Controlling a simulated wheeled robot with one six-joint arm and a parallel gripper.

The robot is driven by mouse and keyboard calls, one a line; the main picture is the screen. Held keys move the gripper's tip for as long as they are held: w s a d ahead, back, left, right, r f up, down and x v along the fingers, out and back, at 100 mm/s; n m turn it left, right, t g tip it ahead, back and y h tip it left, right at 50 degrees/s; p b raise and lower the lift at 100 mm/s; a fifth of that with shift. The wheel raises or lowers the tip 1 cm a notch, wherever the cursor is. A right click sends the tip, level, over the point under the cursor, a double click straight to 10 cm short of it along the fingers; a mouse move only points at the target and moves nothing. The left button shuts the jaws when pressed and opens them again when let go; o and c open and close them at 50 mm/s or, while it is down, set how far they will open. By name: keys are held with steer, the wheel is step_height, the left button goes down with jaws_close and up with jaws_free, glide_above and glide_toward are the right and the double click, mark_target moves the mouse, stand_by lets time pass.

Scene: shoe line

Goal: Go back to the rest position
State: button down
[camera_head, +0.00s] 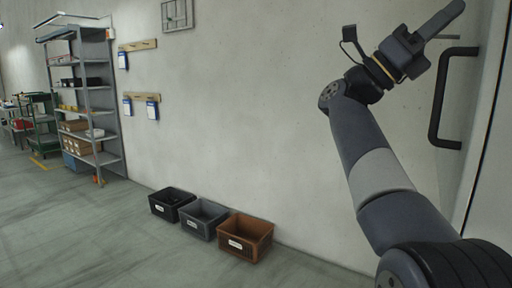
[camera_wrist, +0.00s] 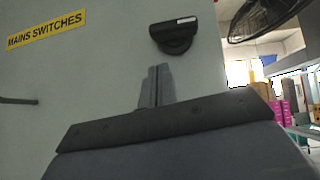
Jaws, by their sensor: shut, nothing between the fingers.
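My arm rises on the right side of the head view, and my gripper (camera_head: 456,10) points up and to the right, in front of the pale wall. Its fingers are shut together with nothing between them. In the wrist view my gripper (camera_wrist: 157,72) shows as two closed fingertips pointing up, in front of a pale panel. A black handle (camera_head: 440,105) on the door or panel at the right stands just beyond and below the gripper. I cannot tell from the picture how far apart they are.
Black (camera_head: 172,192), grey (camera_head: 188,230) and brown (camera_head: 261,245) crates stand along the wall. A shelving rack (camera_head: 103,115) stands at the left. The wrist view shows a "MAINS SWITCHES" sign (camera_wrist: 46,31), a black fitting (camera_wrist: 175,46) and a fan (camera_wrist: 258,18).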

steer(key=s+a+f+n+t+p, duration=0.2)
steer(key=a+n+t+p, duration=0.2)
steer(key=a+n+t, duration=0.2)
steer(key=s+a+f+n+t+p, duration=0.3)
steer(key=a+n+t+p, duration=0.2)
steer(key=n, duration=0.4)
steer(key=shift+a+f+t, duration=0.15)
steer(key=shift+a+t, duration=0.3)
steer(key=shift+t, duration=0.55)
steer(key=shift+s, duration=0.15)
